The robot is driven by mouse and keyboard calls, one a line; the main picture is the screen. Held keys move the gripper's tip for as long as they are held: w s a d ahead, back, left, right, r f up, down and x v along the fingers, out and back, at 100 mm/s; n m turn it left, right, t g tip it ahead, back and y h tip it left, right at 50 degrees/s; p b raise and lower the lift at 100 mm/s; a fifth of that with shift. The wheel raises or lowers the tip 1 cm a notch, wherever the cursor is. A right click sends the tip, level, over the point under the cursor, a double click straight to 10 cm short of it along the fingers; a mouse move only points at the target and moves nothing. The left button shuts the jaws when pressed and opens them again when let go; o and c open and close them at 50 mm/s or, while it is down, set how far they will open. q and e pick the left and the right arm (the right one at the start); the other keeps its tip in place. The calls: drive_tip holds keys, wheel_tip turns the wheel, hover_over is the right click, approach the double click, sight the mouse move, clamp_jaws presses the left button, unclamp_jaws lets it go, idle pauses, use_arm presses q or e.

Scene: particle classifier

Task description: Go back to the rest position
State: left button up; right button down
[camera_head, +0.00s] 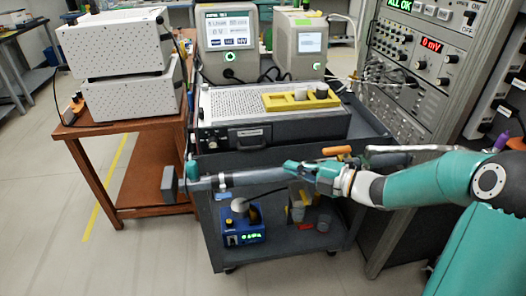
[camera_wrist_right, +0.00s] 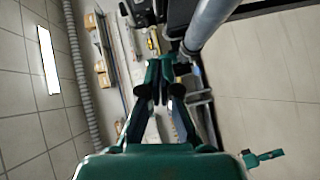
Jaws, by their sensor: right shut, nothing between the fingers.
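My right arm comes in from the right in the head view. Its teal gripper (camera_head: 292,167) is in front of the grey cart, level with the cart's long grey tube. In the right wrist view the fingers of my right gripper (camera_wrist_right: 158,92) are closed together with nothing between them. The grey tube (camera_wrist_right: 205,25) passes close by at the upper right of that view; I cannot tell whether the gripper touches it. My left gripper is in neither view.
The cart (camera_head: 280,238) carries instruments and a yellow holder (camera_head: 285,101). A blue device (camera_head: 243,228) is on its lower shelf. A brown table (camera_head: 130,122) with white boxes stands left. A rack (camera_head: 425,75) stands right. Floor (camera_head: 110,255) at front left is clear.

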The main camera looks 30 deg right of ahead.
drive_tip(key=w+a+f+g+y+p, duration=0.25)
drive_tip(key=a+p, duration=0.35)
drive_tip(key=a, duration=0.6)
drive_tip(key=s+a+f+m+g+p, duration=0.1)
drive_tip(key=a+f+m+g+p, duration=0.15)
drive_tip(key=a+f+m, duration=0.55)
drive_tip(key=s+a+f+m+g+h+p, duration=0.25)
drive_tip(key=s+a+f+m, duration=0.3)
drive_tip(key=s+f, duration=0.3)
drive_tip(key=s+d+f+m+g+h, duration=0.1)
drive_tip(key=s+f+m+g, duration=0.2)
drive_tip(key=s+m, duration=0.2)
drive_tip(key=s+d+f+m+g+h, duration=0.1)
drive_tip(key=s+f+m+g+h, duration=0.1)
drive_tip(key=s, duration=0.5)
wheel_tip(320, 180, down, 2)
drive_tip(key=m+g, duration=0.1)
drive_tip(key=m, duration=0.2)
drive_tip(key=shift+s, duration=0.25)
drive_tip(key=shift+g, duration=0.25)
